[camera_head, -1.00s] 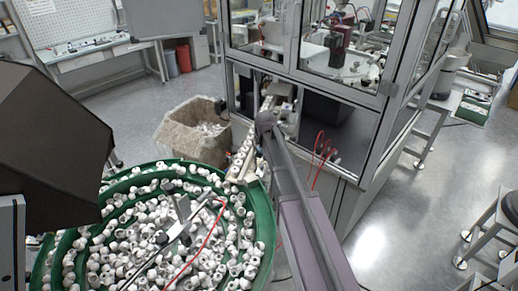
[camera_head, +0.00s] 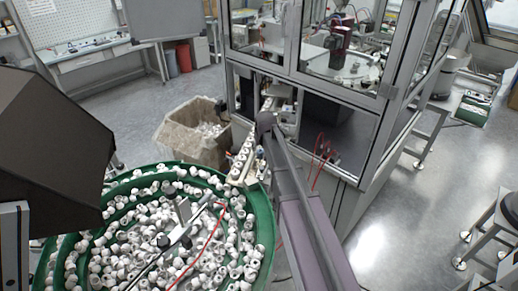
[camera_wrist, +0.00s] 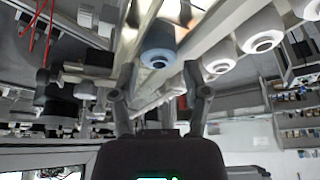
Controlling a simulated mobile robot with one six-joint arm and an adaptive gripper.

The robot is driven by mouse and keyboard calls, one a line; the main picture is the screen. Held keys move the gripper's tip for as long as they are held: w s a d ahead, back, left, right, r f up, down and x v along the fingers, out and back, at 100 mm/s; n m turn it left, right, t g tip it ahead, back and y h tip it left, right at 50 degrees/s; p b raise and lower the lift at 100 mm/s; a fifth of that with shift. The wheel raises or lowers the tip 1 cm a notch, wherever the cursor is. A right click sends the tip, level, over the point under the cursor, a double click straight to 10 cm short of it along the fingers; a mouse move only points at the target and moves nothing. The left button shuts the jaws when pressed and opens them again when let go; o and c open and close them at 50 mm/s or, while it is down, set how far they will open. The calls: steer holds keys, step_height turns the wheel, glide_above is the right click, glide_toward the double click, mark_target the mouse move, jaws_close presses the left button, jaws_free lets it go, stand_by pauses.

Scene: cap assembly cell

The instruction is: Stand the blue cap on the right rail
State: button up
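The blue cap (camera_wrist: 158,48) shows in the wrist view, in the upper middle, with its open end toward the camera. Beside it, to the right, is a pale rail (camera_wrist: 208,28) running diagonally. White caps (camera_wrist: 216,60) form a row on the rail's far right side. My gripper (camera_wrist: 160,82) is open, its two fingers spread left and right. The blue cap lies just beyond the fingertips, roughly between them, and neither finger visibly touches it. I cannot tell what the cap rests on.
In the head view, a green bowl (camera_head: 264,232) full of white caps fills the lower left. A feed track (camera_head: 242,160) with caps leads from it toward the glazed machine (camera_head: 345,125).

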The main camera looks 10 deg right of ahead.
steer(key=p+v, duration=1)
steer(key=v, duration=0.1)
steer(key=shift+r, duration=0.3)
steer(key=shift+s, duration=0.15)
steer(key=shift+s, duration=0.1)
stand_by(0.5)
steer(key=s+f+g, duration=0.1)
steer(key=s+g, duration=0.3)
steer(key=s, duration=2)
steer(key=shift+a+f, duration=0.2)
steer(key=shift+a, duration=0.15)
